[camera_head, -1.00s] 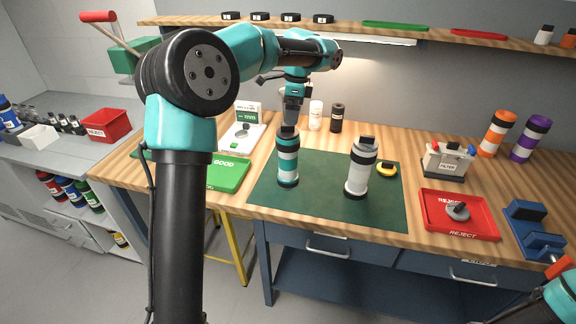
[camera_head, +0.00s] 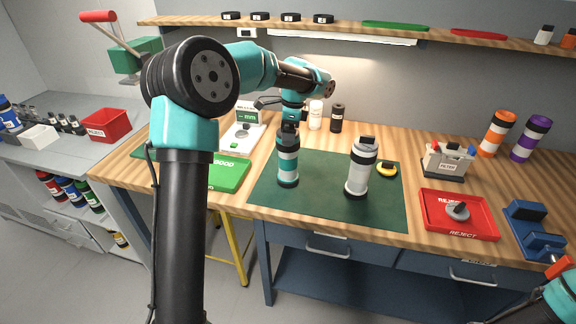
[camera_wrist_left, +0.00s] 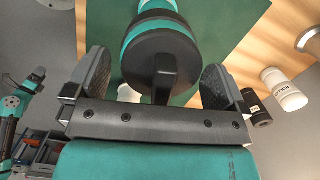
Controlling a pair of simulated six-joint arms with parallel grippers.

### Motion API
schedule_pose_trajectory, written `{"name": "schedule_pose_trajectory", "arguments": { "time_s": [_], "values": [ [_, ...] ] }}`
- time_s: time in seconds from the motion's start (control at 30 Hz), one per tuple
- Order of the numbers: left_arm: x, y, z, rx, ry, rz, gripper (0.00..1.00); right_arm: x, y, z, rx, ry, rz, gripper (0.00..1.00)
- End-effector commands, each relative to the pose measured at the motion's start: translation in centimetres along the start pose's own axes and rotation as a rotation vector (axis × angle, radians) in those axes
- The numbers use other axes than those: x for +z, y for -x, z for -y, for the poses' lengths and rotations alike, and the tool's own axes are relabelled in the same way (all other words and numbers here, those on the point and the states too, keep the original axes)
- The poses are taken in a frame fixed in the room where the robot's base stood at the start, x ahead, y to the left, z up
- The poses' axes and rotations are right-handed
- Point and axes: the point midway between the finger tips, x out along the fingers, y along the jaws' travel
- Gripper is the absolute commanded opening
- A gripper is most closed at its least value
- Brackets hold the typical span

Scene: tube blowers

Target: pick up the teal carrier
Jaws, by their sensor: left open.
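The teal carrier (camera_head: 288,161) stands upright on the green mat, with dark bands and a black top. In the left wrist view its black top and upright tab (camera_wrist_left: 160,68) show between my left gripper's fingers. My left gripper (camera_wrist_left: 158,78) is open, with one finger on each side of the carrier's top and gaps on both sides. In the head view my left gripper is mostly hidden behind my wrist, right above the carrier. My right arm shows only in part at the lower right corner of the head view, and its gripper is out of the picture.
A white-and-grey carrier (camera_head: 361,168) stands on the green mat (camera_head: 325,200) to the right, near a yellow ring (camera_head: 386,169). A green GOOD tray (camera_head: 229,174) lies to the left. A red REJECT tray (camera_head: 458,229) and a grey box (camera_head: 447,162) lie further right.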

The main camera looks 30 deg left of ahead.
Motion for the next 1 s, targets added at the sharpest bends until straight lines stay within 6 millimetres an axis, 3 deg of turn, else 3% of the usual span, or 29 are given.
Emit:
{"name": "schedule_pose_trajectory", "arguments": {
  "time_s": [0.17,0.63,1.0],
  "values": [
    [0.03,-1.47,0.0,-0.001,0.0,0.001,1.0,0.0,0.0,0.0,0.0,0.0,0.0,1.0],
    [0.0,-1.47,-0.01,-0.002,0.0,0.0,0.99,0.0,0.0,0.0,0.0,0.0,0.0,1.0],
    [0.0,-1.47,-0.01,-0.002,0.0,0.0,0.64,0.0,0.0,0.0,0.0,0.0,0.0,1.0]
  ]
}}
